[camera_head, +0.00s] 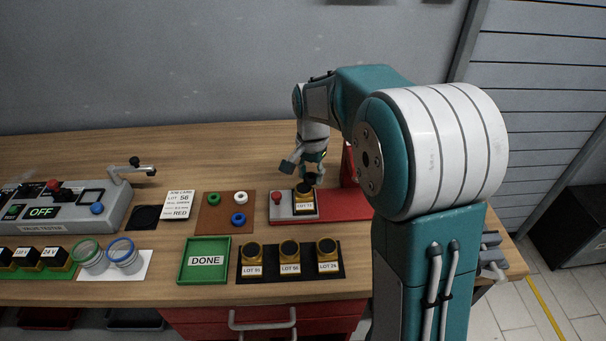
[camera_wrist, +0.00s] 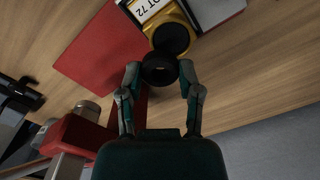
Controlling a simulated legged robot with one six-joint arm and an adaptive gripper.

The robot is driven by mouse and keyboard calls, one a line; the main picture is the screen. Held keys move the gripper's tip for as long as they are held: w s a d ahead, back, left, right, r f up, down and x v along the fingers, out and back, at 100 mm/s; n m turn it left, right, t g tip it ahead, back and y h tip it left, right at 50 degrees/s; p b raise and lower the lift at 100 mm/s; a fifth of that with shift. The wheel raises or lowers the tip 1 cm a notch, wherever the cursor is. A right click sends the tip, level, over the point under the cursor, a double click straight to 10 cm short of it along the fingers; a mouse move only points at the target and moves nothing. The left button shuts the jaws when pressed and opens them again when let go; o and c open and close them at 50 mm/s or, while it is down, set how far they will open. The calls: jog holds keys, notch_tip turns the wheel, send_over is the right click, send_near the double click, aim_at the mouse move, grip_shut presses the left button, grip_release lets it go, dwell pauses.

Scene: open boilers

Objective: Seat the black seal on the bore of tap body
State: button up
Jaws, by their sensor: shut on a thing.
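My gripper (camera_wrist: 160,85) is shut on a black ring seal (camera_wrist: 160,68), its two fingers on opposite sides of the ring. In the wrist view a brass-yellow tap body (camera_wrist: 141,10) labelled LOT 72 lies just beyond, its round black top (camera_wrist: 172,38) showing right behind the seal. The seal overlaps the near edge of that top in the picture; I cannot tell whether they touch. In the head view my gripper (camera_head: 313,172) is just above and behind the LOT 72 tap body (camera_head: 305,203), which stands upright on a grey block. The seal is hard to make out there.
Green, white and blue rings lie on a brown mat (camera_head: 210,223). Several tap bodies stand on a black mat (camera_head: 290,276). A green DONE tray (camera_head: 182,270) sits beside it. A red knob (camera_head: 276,198) is left of LOT 72; a red post (camera_head: 348,168) stands to its right.

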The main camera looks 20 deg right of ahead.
jog(key=shift+d, duration=0.15)
jog(key=shift+a, duration=1.05)
jog(key=shift+d+f, duration=0.1)
jog(key=shift+d, duration=0.15)
jog(key=shift+a+f, duration=0.15)
jog(key=shift+a, duration=0.25)
jog(key=shift+d+f, duration=0.1)
jog(key=shift+f, duration=0.25)
jog(key=shift+f, duration=0.15)
jog(key=shift+f, duration=0.25)
